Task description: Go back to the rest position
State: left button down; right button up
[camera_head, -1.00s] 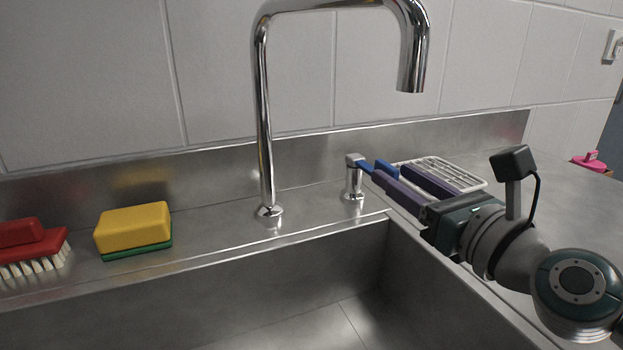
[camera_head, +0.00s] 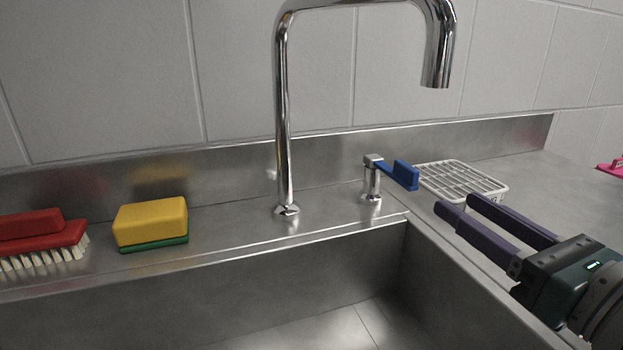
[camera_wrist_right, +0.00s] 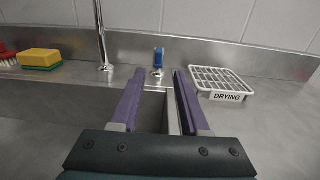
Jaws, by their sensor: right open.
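My right gripper (camera_head: 457,204) reaches in from the lower right in the head view, over the sink's right rim. Its two purple fingers are apart with nothing between them; they also show in the right wrist view (camera_wrist_right: 156,72). The tap lever with a blue handle (camera_head: 404,174) stands behind the fingertips, apart from them. It also shows in the wrist view (camera_wrist_right: 158,57), straight ahead beyond the gap between the fingers. The chrome faucet (camera_head: 284,110) rises left of the lever. My left gripper is not in view.
A white drying rack (camera_head: 462,178) stands right of the lever; its label reads DRYING in the wrist view. A yellow and green sponge (camera_head: 150,222) and a red brush (camera_head: 42,240) lie on the left ledge. The sink basin (camera_head: 300,290) is empty where visible. A pink object (camera_head: 611,167) is far right.

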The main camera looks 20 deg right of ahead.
jog(key=s+a+r+n+g+y+p, duration=0.1)
jog(key=a+r+n+y+p, duration=0.15)
jog(key=a+n, duration=0.3)
jog(key=s+a+r+n+g+y+p, duration=0.1)
jog(key=a+r+n+g+y+p, duration=0.15)
jog(key=a+n, duration=0.35)
jog(key=s+a+n+g+p, duration=0.4)
jog(key=s+n+g+p, duration=0.4)
jog(key=n, duration=1.2)
jog(key=s+d+r+n+g+h+p, duration=0.3)
jog(key=s+d+r+n+h+p, duration=0.15)
jog(key=s+n+p, duration=0.2)
notch_tip(320, 180, up, 36)
jog(key=p, duration=3.6)
jog(key=shift+w+d, duration=0.3)
jog(key=shift+f, duration=0.15)
